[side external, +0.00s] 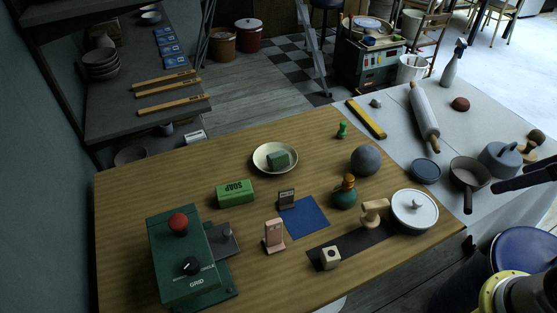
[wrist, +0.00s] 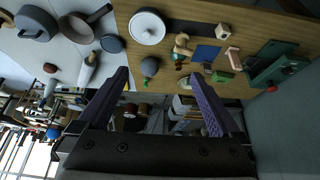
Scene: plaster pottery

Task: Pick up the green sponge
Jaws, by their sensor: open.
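A green block that looks like the sponge (side external: 278,159) lies in a shallow cream bowl (side external: 262,148) on the wooden table in the side external view. A green box marked SOAP (side external: 235,190) lies to its front left, and it also shows in the wrist view (wrist: 222,77). In the wrist view I cannot clearly make out the sponge. My gripper (wrist: 163,78) is open and empty, its two dark purple fingers spread wide. In the side external view, part of it enters at the right edge, far from the bowl.
A grey ball (side external: 364,160), a green pawn (side external: 342,130) and a green-and-wood stamp (side external: 345,193) stand right of the bowl. A small dark holder (side external: 286,199) and a blue mat (side external: 306,218) lie in front. Bare wood (side external: 205,155) lies left of the bowl.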

